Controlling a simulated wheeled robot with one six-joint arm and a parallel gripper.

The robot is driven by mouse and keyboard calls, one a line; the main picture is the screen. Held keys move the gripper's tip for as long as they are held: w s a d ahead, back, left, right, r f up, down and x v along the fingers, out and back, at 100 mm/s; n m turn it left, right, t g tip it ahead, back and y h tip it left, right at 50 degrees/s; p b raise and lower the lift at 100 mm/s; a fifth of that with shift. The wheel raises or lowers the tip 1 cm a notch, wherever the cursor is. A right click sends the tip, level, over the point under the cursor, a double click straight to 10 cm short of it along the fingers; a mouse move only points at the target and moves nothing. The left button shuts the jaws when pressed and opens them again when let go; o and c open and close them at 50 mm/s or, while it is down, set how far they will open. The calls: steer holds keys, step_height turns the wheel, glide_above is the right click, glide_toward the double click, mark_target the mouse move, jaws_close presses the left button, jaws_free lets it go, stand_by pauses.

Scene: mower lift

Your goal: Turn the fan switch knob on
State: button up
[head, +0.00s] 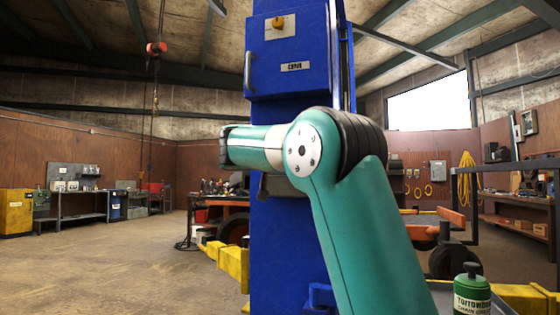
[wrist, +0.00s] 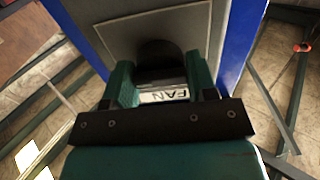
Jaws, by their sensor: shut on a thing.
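A white label (wrist: 163,95) reading FAN, upside down, shows between my fingers. My gripper (wrist: 161,78) has its two green fingers at either side of the knob, shut on it. The knob's turned position cannot be made out, as it is dark and partly covered. In the head view my arm hides the gripper and this switch.
The tall blue column (head: 285,240) stands right in front of me. A different orange knob (head: 278,22) on a pale plate is high on its cabinet, above a handle (head: 248,70). A green bottle (head: 472,290) is at lower right. Open floor lies left.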

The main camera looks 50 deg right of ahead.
steer(key=o, duration=0.9)
steer(key=shift+r, duration=0.1)
steer(key=b+v, duration=0.2)
steer(key=v, duration=1.5)
steer(key=shift+s+a, duration=0.2)
